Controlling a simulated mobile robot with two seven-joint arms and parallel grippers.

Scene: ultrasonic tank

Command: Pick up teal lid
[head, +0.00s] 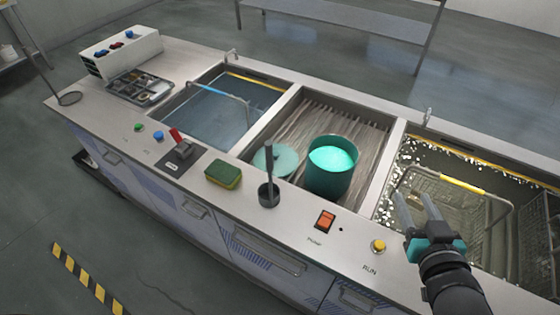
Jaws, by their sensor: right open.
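The teal lid (283,157) is a pale teal disc in the middle basin, left of a teal pot (331,178). The upright dark handle of a small black cup-like item (268,194) crosses in front of part of the lid. The pot stands upright without a cover and its inside is bright cyan. My right gripper (418,205) is open and empty, over the near left part of the right basin, apart from the lid and to the right of the pot. My left gripper is out of view.
A wire basket (456,190) with a yellow grip sits in the right basin (393,172). A green and yellow sponge (223,174), a red-handled lever (179,148) and an orange switch (325,219) line the front counter. The left basin (222,110) holds water.

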